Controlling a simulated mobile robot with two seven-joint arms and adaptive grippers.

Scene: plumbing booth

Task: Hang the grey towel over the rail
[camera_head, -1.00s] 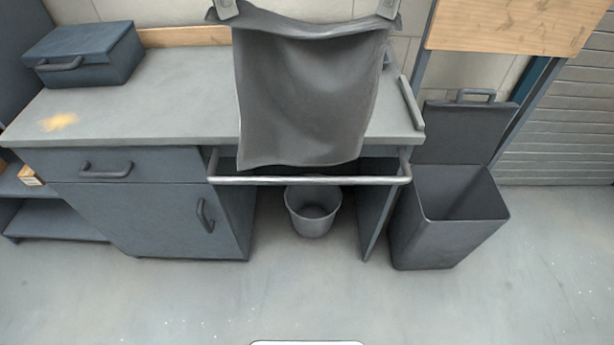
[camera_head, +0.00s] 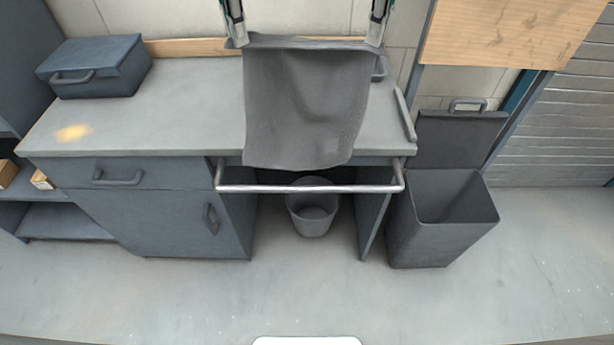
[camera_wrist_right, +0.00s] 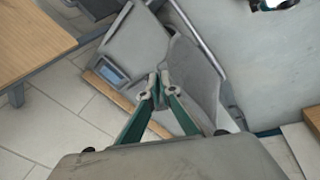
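The grey towel (camera_head: 305,110) hangs spread out between my two grippers, in front of the worktop in the head view. Its lower edge shows just above the metal rail (camera_head: 310,189), with a gap in the picture; I cannot tell the depth between them. My left gripper (camera_head: 237,38) is shut on the towel's upper left corner. My right gripper (camera_head: 375,38) is shut on the upper right corner. In the right wrist view, the right fingertips (camera_wrist_right: 158,92) meet at the towel (camera_wrist_right: 193,75).
The rail spans the open bay under the worktop (camera_head: 190,105), with a grey bucket (camera_head: 313,210) below. A blue-grey toolbox (camera_head: 95,67) stands at the left of the worktop. An open bin (camera_head: 440,225) stands right of the bay. The floor in front is clear.

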